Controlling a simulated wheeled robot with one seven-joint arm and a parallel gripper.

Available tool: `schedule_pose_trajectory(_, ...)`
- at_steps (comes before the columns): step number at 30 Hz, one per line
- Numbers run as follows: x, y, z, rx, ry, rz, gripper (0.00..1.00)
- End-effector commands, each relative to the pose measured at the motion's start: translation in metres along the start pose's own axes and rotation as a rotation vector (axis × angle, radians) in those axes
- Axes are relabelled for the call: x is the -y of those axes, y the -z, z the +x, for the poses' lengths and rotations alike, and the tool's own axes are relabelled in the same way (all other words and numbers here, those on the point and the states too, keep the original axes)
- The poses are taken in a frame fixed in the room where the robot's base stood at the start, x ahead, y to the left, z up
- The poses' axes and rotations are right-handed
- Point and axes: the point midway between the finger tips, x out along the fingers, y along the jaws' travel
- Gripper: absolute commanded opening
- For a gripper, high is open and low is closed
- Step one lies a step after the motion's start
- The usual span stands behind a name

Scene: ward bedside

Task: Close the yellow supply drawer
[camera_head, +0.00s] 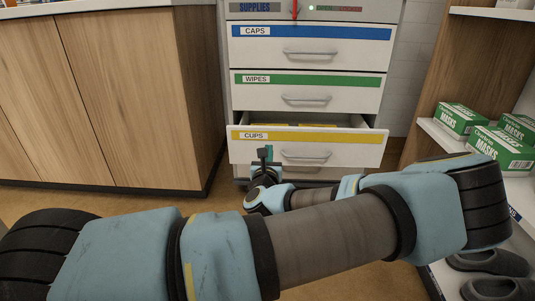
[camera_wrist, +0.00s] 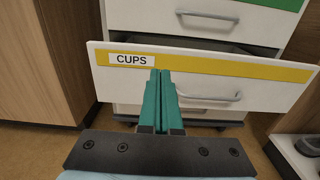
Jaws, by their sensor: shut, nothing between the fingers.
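The yellow supply drawer (camera_head: 353,148), labelled CUPS, is pulled out from the supply cabinet, with its open top showing behind the front. It also shows in the wrist view as a white front with a yellow stripe (camera_wrist: 255,69). My gripper (camera_head: 265,153) is at the left part of the drawer front, left of its handle (camera_head: 303,155). In the wrist view the teal fingers of my gripper (camera_wrist: 160,75) are together and empty, their tips over the yellow stripe beside the CUPS label. I cannot tell whether they touch the front.
The blue CAPS drawer (camera_head: 312,47) and green WIPES drawer (camera_head: 308,92) above are shut. A wooden cabinet (camera_head: 125,95) stands left. A shelf (camera_head: 440,137) with green mask boxes (camera_head: 502,145) stands right, with dark shoes (camera_head: 490,262) low down.

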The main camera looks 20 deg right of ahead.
Motion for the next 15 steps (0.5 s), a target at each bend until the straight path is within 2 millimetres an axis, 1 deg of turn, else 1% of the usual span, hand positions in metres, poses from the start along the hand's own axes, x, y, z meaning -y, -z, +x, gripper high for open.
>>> schedule_pose_trajectory(1,-0.001,0.002,0.011,0.001,-0.004,-0.006,0.0)
schedule_pose_trajectory(9,-0.001,0.003,0.067,-0.001,-0.004,-0.007,0.0)
schedule_pose_trajectory(15,-0.002,0.003,0.099,0.0,-0.005,-0.006,0.0)
